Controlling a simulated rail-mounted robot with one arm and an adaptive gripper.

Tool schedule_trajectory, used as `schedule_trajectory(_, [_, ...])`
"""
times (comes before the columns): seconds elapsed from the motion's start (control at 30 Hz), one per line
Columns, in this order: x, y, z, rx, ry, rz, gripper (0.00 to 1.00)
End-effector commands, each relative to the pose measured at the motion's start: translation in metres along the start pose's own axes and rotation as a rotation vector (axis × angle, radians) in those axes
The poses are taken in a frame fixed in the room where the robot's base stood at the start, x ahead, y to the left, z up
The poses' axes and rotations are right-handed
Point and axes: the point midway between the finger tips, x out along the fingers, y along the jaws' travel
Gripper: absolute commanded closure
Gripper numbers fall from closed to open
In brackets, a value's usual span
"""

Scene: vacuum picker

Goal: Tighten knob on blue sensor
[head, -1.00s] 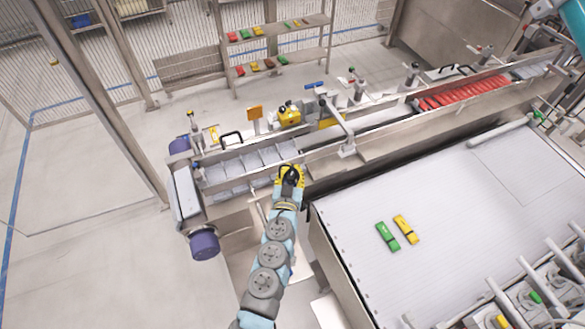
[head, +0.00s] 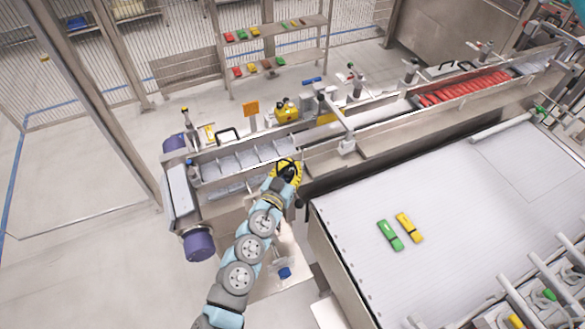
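My gripper (head: 287,172), yellow and black, is over the near rail of the conveyor, at the right end of its grey compartments. Its fingers are too small to tell whether they are open or shut. A small blue part (head: 284,273) on a light bracket sits below the conveyor, just right of my arm. Another small blue part (head: 312,80) lies behind the conveyor, near the posts. I cannot tell which of them is the blue sensor. No knob can be made out on either, and my gripper is apart from both.
The conveyor (head: 375,146) runs from lower left to upper right, with red packs (head: 467,88) farther along. A wide white table (head: 450,215) at right carries a green pack (head: 390,235) and a yellow pack (head: 409,227). Posts and brackets rise along the conveyor's far side.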

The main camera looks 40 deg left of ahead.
Motion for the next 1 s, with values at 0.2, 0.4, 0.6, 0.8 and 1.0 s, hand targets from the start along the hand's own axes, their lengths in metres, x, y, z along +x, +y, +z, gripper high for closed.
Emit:
schedule_trajectory(0.2, [0.0, -0.001, 0.004, 0.001, 0.008, 0.083, 1.0])
schedule_trajectory(0.4, [-0.001, 0.001, 0.006, 0.0, 0.006, 0.165, 1.0])
schedule_trajectory(0.6, [-0.001, 0.004, 0.007, 0.001, 0.007, 0.252, 1.0])
schedule_trajectory(0.8, [-0.001, 0.006, 0.006, 0.002, 0.007, 0.342, 1.0])
schedule_trajectory(1.0, [-0.002, 0.01, 0.006, 0.001, 0.006, 0.434, 1.0])
